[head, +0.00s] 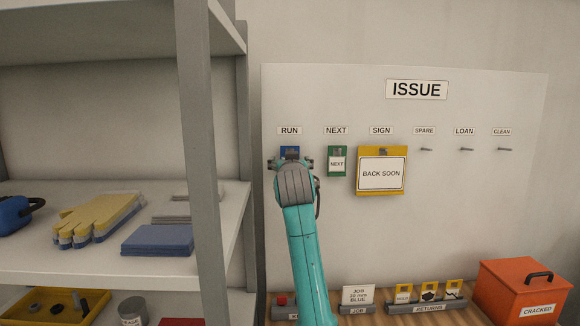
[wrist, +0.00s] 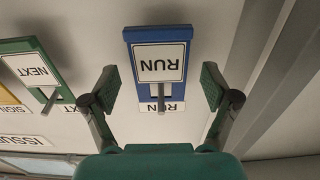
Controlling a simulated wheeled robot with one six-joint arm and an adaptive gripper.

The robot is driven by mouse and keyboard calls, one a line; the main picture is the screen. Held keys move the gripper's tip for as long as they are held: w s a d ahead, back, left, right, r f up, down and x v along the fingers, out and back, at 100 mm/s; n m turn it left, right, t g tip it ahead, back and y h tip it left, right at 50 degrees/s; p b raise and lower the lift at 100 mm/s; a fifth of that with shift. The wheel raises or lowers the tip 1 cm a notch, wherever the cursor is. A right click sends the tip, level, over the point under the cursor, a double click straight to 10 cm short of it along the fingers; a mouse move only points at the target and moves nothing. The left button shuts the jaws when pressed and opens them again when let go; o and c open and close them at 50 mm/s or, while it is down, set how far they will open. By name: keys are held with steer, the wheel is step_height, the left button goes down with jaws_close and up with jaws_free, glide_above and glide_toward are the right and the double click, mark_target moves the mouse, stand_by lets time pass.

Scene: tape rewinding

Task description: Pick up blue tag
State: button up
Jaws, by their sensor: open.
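The blue tag (wrist: 158,37) has a white label reading RUN and hangs on a peg under the RUN sign. In the wrist view it appears upside down, between and a little beyond my gripper's fingers. In the head view only its upper part (head: 290,152) shows, the rest hidden behind my arm. My gripper (wrist: 158,88) is open, one finger pad on each side of the tag, with gaps to both edges. It also shows in the head view (head: 290,164) in front of the tag.
A green NEXT tag (head: 337,161) and a yellow BACK SOON sign (head: 381,172) hang to the right on the ISSUE board (head: 480,220). The SPARE, LOAN and CLEAN pegs are empty. A grey shelf post (head: 205,170) stands left of my arm. An orange CRACKED box (head: 522,290) sits lower right.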

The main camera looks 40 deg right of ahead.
steer(key=shift+w+d, duration=0.4)
steer(key=shift+w, duration=0.2)
steer(key=c, duration=0.9)
steer(key=shift+c, duration=0.3)
steer(key=shift+r, duration=0.1)
steer(key=shift+r, duration=0.15)
steer(key=v, duration=1.8)
